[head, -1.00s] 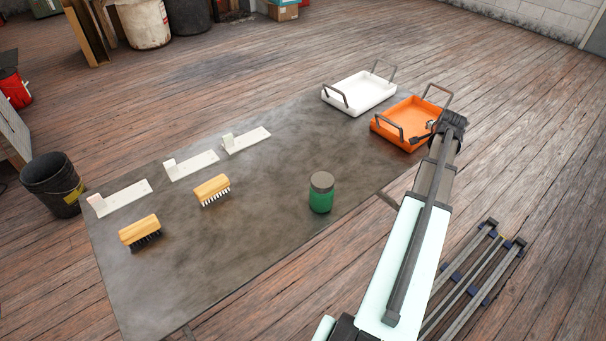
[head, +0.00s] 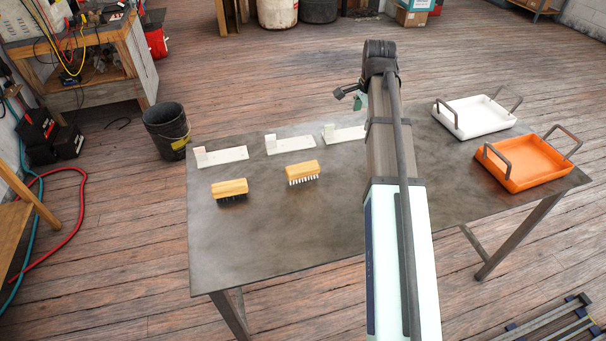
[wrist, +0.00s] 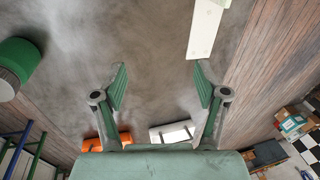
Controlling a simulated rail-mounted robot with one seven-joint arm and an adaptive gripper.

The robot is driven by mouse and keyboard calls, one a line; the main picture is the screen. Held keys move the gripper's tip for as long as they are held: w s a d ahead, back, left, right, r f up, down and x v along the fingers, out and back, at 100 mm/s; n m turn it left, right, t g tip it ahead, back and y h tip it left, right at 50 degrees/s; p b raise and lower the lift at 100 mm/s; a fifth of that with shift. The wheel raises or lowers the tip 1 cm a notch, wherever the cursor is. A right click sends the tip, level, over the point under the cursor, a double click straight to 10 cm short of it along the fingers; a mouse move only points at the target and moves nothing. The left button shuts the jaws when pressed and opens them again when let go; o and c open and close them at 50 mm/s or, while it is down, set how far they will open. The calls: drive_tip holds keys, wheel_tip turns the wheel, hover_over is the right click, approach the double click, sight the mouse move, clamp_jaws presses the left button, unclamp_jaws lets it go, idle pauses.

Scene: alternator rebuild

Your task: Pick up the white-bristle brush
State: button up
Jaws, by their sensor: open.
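The white-bristle brush (head: 302,173) has a wooden block handle and lies bristles down on the dark metal table (head: 270,245), left of my arm in the head view. A second wooden brush with dark bristles (head: 230,189) lies to its left. My gripper (wrist: 160,87) is open and empty, with its two green-padded fingers apart over the table. In the head view it is up beyond the brush and to its right, partly hidden by my arm. Neither brush shows in the wrist view.
White brackets (head: 222,156) stand along the far table edge. A green jar (wrist: 16,66) shows in the wrist view; my arm hides it in the head view. A white tray (head: 474,117) and an orange tray (head: 530,162) sit at the right. The left front is clear.

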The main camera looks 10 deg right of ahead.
drive_tip(key=s+a+r+g, duration=0.2)
drive_tip(key=a+g, duration=0.1)
drive_tip(key=a, duration=1.6)
drive_tip(key=p, duration=0.2)
hover_over(303, 167)
drive_tip(key=f, duration=1.2)
drive_tip(key=shift+w+d, duration=0.15)
drive_tip(key=shift+w, duration=0.1)
drive_tip(key=shift+s+f+p, duration=0.1)
drive_tip(key=shift+f+p, duration=0.55)
drive_tip(key=shift+f, duration=0.05)
drive_tip(key=shift+f+p, duration=0.65)
drive_tip(key=shift+f, duration=1.3)
drive_tip(key=shift+a, duration=0.2)
drive_tip(key=c, duration=1.3)
